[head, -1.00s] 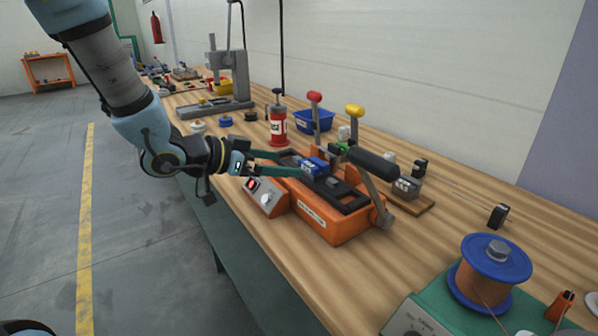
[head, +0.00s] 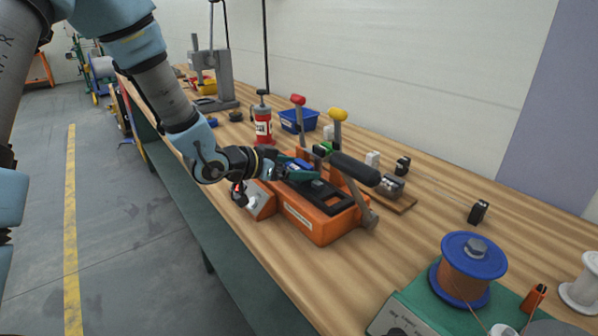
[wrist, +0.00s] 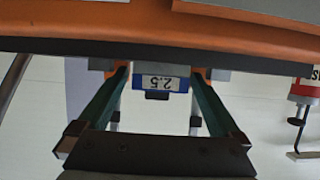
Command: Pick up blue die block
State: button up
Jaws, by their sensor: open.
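The blue die block (head: 296,166) sits in the top of the orange machine (head: 316,225) in the head view, partly hidden by my gripper (head: 306,171). In the wrist view the die block (wrist: 161,80) shows a white label reading 2.5, upside down. My gripper (wrist: 160,76) is open, with one green finger on each side of the block. A gap shows between each finger and the block's labelled face. Whether the fingers touch the block farther in cannot be told.
A lever with a black grip (head: 355,168) rises at the machine's right. Red-knobbed (head: 298,100) and yellow-knobbed (head: 338,114) levers stand behind. A red canister (head: 263,126) and blue bin (head: 297,121) stand farther back. A copper wire spool (head: 467,271) stands at front right.

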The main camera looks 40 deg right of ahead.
grip_shut()
dwell(0.8)
